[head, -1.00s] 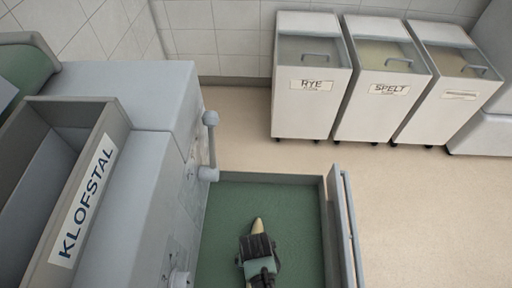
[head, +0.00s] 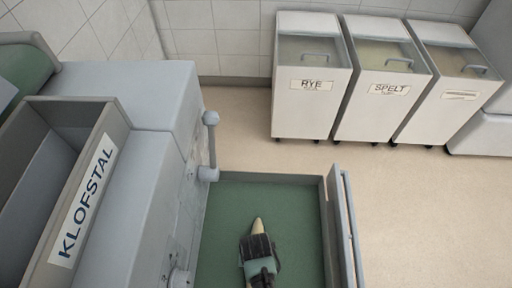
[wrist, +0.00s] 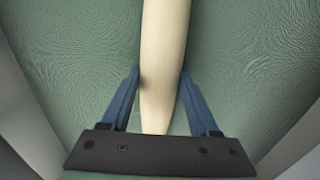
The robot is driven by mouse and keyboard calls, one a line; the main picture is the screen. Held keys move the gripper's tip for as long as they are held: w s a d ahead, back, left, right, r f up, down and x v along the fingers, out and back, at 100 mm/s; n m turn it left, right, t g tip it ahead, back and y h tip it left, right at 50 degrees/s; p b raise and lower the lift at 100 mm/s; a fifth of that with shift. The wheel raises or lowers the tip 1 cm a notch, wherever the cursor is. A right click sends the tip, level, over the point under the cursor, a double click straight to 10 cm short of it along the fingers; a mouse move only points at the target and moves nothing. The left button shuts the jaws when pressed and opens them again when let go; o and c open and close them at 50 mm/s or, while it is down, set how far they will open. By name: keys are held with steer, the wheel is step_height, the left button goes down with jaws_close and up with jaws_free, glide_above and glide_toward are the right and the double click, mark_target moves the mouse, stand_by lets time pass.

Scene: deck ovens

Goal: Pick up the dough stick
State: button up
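The dough stick (wrist: 165,60) is pale cream and long. In the wrist view it runs from the top edge down between the two blue fingers of my gripper (wrist: 160,85). The left finger touches or nearly touches its side; a narrow gap seems to show at the right finger. In the head view only the pointed tip of the dough stick (head: 257,225) shows beyond my gripper (head: 257,245), which hides the rest. The stick lies on the green surface of a tray (head: 225,200). Whether the fingers press on it is not clear.
The grey machine marked KLOFSTAL (head: 130,150) stands close on the left, with a knobbed lever (head: 211,145) by the tray's corner. Raised walls (head: 335,225) bound the tray. White bins (head: 312,100) stand by the far wall, with open floor before them.

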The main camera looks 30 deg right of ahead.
jaws_close()
